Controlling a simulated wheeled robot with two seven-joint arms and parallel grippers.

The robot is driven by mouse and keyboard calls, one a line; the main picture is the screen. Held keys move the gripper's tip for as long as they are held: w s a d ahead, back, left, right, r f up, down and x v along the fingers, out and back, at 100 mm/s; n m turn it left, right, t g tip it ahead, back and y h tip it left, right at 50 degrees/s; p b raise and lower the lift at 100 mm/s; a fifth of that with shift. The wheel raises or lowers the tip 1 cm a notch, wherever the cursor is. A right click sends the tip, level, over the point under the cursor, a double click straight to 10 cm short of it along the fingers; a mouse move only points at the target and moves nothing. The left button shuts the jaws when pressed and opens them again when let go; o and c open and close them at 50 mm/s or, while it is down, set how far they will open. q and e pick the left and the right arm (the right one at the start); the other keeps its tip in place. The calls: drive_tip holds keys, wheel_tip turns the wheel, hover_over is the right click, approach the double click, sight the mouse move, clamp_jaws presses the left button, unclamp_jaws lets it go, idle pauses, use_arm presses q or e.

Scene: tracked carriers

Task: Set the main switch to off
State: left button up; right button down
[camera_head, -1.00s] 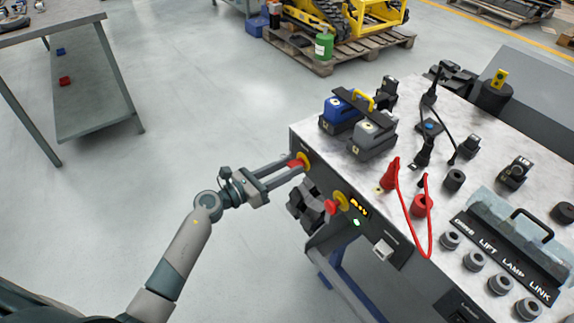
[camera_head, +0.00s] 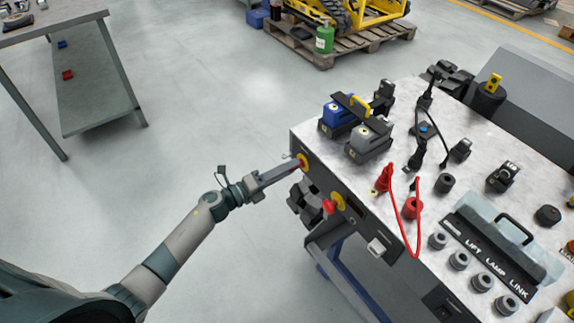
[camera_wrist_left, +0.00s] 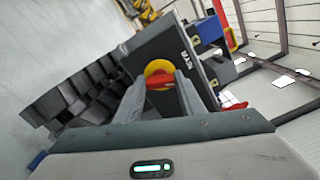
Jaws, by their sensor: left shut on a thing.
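The main switch, a red handle on a round yellow plate (camera_head: 305,161), is on the dark front panel at the bench's near left corner. In the left wrist view its yellow plate (camera_wrist_left: 158,68) shows with the red handle (camera_wrist_left: 160,83) across it, between the fingers. My left gripper (camera_head: 294,166) is shut on the red handle; it also shows in the left wrist view (camera_wrist_left: 160,93). In the head view the fingers appear nearly edge-on and hide most of the handle. My right gripper is not in view.
A second red knob on a yellow plate (camera_head: 338,201) is on the same panel, right of the main switch. The display beside it (camera_head: 356,211) is dark. Blue (camera_head: 338,113) and grey (camera_head: 369,139) blocks stand on the bench top (camera_head: 405,95).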

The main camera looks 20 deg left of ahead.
use_arm(q)
drive_tip(key=shift+f+n+p, duration=0.15)
drive_tip(key=shift+n+p, duration=0.7)
drive_tip(key=shift+n, duration=1.45)
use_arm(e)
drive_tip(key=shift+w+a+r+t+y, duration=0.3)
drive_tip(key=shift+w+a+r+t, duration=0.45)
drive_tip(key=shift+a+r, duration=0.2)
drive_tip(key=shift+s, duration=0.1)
use_arm(q)
drive_tip(key=o, duration=1)
drive_tip(key=shift+o, duration=0.2)
drive_tip(key=shift+s+a, duration=0.1)
drive_tip(key=shift+a, duration=0.05)
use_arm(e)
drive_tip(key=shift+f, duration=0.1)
use_arm(q)
drive_tip(key=b+v, duration=0.3)
drive_tip(key=v, duration=1.4)
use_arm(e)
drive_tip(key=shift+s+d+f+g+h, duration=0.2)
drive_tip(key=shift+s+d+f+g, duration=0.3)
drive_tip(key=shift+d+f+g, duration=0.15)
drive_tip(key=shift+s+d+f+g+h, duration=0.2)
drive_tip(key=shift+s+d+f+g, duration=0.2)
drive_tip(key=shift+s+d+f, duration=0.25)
